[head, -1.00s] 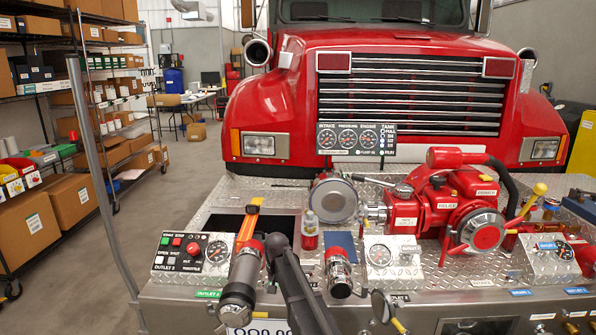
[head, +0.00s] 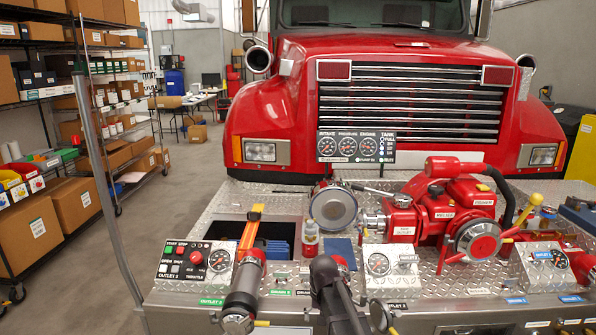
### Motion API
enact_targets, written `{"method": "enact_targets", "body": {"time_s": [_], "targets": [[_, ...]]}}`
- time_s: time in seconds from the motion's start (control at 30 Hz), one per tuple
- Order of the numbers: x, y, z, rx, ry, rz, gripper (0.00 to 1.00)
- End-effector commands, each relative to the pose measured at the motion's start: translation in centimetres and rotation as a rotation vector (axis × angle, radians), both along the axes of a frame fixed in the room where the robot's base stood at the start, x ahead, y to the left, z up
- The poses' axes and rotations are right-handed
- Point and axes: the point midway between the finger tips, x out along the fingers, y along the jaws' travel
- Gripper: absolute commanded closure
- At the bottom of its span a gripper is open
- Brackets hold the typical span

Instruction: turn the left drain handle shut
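A short yellow lever (head: 262,323), which looks like the left drain handle, shows at the bottom edge, just right of the capped left outlet pipe (head: 241,297). It appears to lie roughly level, but it is small and partly cut off, so I cannot tell its exact turn. A green drain label (head: 280,292) is on the bumper above it. My dark arm comes down in front of the bumper, right of this lever, and leaves through the bottom edge. My gripper is out of view.
A round grey cap (head: 379,316) with a yellow lever near it hangs at the bumper front, right of my arm. The control panel (head: 195,263) and red pump (head: 445,215) stand on the deck.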

Motion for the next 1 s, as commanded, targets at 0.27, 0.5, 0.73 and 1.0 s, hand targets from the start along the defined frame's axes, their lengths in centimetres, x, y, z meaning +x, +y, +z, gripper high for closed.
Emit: {"method": "enact_targets", "body": {"time_s": [0.27,0.5,0.73,1.0], "targets": [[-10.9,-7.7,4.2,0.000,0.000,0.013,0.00],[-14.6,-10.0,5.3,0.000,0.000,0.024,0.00],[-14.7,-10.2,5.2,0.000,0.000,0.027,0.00],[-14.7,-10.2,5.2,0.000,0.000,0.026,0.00]]}}
